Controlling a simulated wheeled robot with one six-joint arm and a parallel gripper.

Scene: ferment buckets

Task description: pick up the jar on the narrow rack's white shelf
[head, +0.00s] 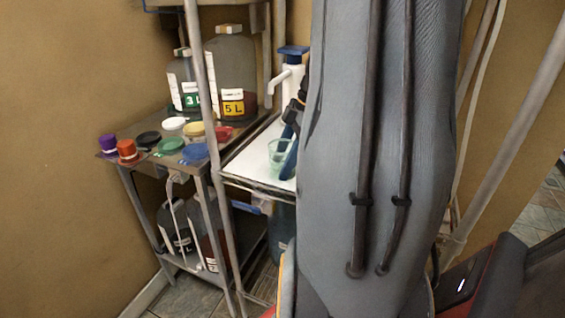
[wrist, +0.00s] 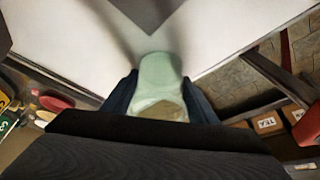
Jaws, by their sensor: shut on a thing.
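The jar (head: 280,158) is a pale green, clear vessel at the white shelf (head: 248,160) of the narrow rack. In the wrist view the jar (wrist: 160,78) sits between the two dark fingers of my gripper (wrist: 160,98), which is shut on it. The white shelf (wrist: 70,35) fills the upper part of that view. I cannot tell whether the jar still touches the shelf. In the head view my grey arm hides most of my gripper and the shelf's right side.
A white pump bottle with a blue top (head: 292,75) stands behind the jar. To the left, a metal table (head: 115,158) holds coloured lids and jugs marked 3 L (head: 190,100) and 5 L (head: 233,104). A rack post (head: 208,120) stands in front. Boxes, one marked TEA (wrist: 267,124), are at lower right.

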